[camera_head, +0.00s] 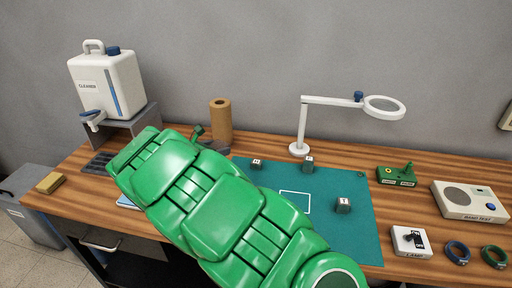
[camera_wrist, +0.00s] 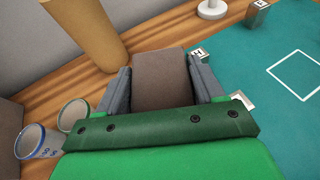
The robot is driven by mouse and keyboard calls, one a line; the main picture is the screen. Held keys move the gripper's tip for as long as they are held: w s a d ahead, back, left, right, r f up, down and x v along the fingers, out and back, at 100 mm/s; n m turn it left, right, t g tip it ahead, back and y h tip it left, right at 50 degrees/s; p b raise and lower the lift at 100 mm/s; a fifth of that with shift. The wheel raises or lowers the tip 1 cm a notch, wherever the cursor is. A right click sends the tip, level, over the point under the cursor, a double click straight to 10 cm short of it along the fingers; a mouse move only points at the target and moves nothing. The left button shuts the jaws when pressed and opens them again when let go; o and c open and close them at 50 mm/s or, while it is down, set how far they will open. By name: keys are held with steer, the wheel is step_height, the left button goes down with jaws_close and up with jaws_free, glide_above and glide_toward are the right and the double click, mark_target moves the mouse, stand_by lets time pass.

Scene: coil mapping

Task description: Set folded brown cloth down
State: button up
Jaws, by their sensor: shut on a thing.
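The folded brown cloth (camera_wrist: 160,82) is between the two grey fingers of my gripper (camera_wrist: 160,68) in the wrist view. My gripper is shut on it, with a finger on each side. The wooden bench top (camera_wrist: 150,43) lies beyond the cloth; I cannot tell whether the cloth touches it. In the head view my green arm covers the cloth and most of the gripper.
A brown paper roll (camera_head: 221,122) stands just beyond the gripper. Two open round containers, one blue-marked (camera_wrist: 38,142) and one green-rimmed (camera_wrist: 73,114), are at left. The green mat (camera_head: 335,215) bears several small blocks. A magnifier lamp (camera_head: 300,148) stands behind.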

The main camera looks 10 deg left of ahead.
steer(key=w+d+m+g+h, duration=0.3)
steer(key=w+d+m+h, duration=0.1)
steer(key=w+d, duration=0.85)
glide_above(257, 146)
steer(key=s, duration=0.2)
steer(key=shift+w+d+f, duration=0.1)
steer(key=shift+w+f, duration=0.05)
steer(key=shift+f, duration=1.6)
steer(key=shift+w+d+f, duration=0.1)
steer(key=shift+f, duration=1.65)
steer(key=shift+w+a+f, duration=0.3)
steer(key=shift+w+f, duration=0.3)
steer(key=shift+w+f, duration=0.1)
steer(key=shift+f, duration=0.05)
steer(key=shift+w+f, duration=0.1)
steer(key=shift+f, duration=1.55)
steer(key=shift+f, duration=0.15)
